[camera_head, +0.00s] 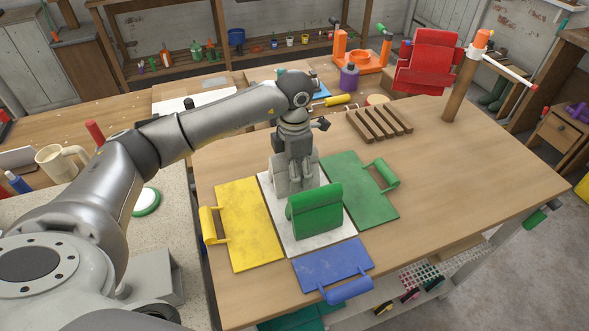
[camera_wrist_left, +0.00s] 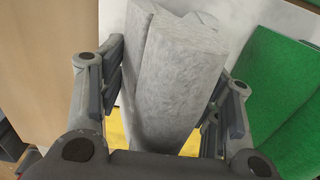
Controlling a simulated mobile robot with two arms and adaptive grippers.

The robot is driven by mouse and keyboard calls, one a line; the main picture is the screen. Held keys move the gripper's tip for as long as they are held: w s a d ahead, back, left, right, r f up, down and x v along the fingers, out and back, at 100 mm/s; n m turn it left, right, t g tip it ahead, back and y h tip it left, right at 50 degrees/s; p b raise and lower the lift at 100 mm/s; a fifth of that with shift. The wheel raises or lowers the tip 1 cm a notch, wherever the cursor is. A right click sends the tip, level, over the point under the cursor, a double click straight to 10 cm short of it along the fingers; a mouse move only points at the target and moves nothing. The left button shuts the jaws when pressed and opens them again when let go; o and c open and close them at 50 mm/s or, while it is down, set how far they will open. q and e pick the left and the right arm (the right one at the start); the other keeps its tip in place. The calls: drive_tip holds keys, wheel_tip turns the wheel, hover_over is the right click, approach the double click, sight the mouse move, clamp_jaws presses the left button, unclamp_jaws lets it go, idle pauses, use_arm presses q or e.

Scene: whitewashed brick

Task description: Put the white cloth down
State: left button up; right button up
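The white cloth (camera_wrist_left: 178,85) is a pale grey-white folded piece standing on edge between my left gripper's fingers in the left wrist view. In the head view the cloth (camera_head: 281,176) is partly hidden behind my left gripper (camera_head: 300,180), which points down with its fingers closed against the cloth's sides. The cloth is over the far part of a white mat (camera_head: 320,238); I cannot tell whether it touches the mat. A green folded piece (camera_head: 316,212) stands just in front of it on the mat. My right gripper is not in view.
Around the white mat lie a yellow mat (camera_head: 247,222), a green mat (camera_head: 352,180) and a blue mat (camera_head: 330,262), each with a rolled handle. A slatted wooden rack (camera_head: 380,123) lies behind. The table's right side (camera_head: 480,185) is clear.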

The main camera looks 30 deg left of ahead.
use_arm(q)
drive_tip(key=shift+o, duration=1.2)
wheel_tip(320, 180, up, 11)
drive_tip(key=b, duration=0.2)
drive_tip(key=shift+w+b, duration=0.1)
drive_tip(key=shift+b, duration=0.2)
drive_tip(key=shift+r, duration=0.6)
